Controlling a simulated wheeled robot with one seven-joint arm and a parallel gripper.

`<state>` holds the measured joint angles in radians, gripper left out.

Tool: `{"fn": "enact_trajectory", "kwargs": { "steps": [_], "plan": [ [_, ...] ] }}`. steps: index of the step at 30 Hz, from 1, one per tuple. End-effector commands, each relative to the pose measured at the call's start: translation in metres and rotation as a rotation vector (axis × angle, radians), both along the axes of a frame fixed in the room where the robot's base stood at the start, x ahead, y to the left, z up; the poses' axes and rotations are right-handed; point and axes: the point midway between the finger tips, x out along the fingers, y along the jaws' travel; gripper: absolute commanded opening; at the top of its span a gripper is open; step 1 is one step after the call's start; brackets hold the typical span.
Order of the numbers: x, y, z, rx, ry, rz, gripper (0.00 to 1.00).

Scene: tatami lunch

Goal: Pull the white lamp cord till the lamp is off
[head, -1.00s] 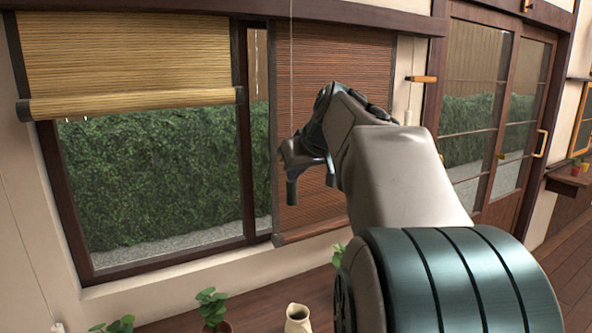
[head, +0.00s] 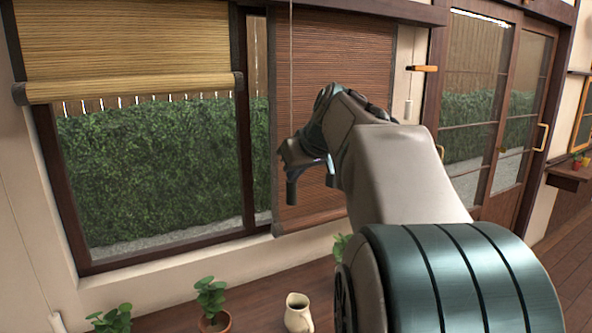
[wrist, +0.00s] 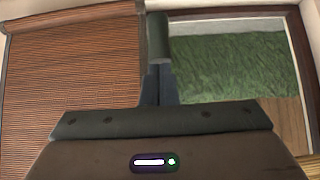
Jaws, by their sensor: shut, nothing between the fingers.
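A thin pale cord (head: 291,60) hangs from the top edge of the head view in front of the window. It runs down to my gripper (head: 291,188), where its lower end is lost from sight. I cannot tell whether they touch or whether this is the lamp cord. My gripper points downward in front of the lowered brown blind. In the wrist view, its fingers (wrist: 159,40) are together, with nothing seen between them. A second cord with a white pull (head: 408,109) hangs by the wall right of the window. The lamp is not in view.
A pale blind (head: 130,50) is half raised at left; a brown blind (head: 350,70) hangs lower beside it. Below stand a potted plant (head: 211,297) and a cream jug (head: 297,314). A white pull (head: 57,321) shows at lower left. Glass doors (head: 475,110) stand at right.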

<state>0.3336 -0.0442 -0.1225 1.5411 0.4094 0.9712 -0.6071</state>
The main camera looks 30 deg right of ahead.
Motion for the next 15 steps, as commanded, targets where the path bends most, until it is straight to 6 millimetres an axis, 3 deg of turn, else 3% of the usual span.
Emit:
{"fn": "enact_trajectory", "kwargs": {
  "steps": [7, 15],
  "plan": [
    [0.000, 0.002, 0.046, -0.002, -0.011, 0.001, 0.00],
    [-0.047, -0.001, 0.085, -0.004, -0.017, -0.001, 0.00]
  ]
}}
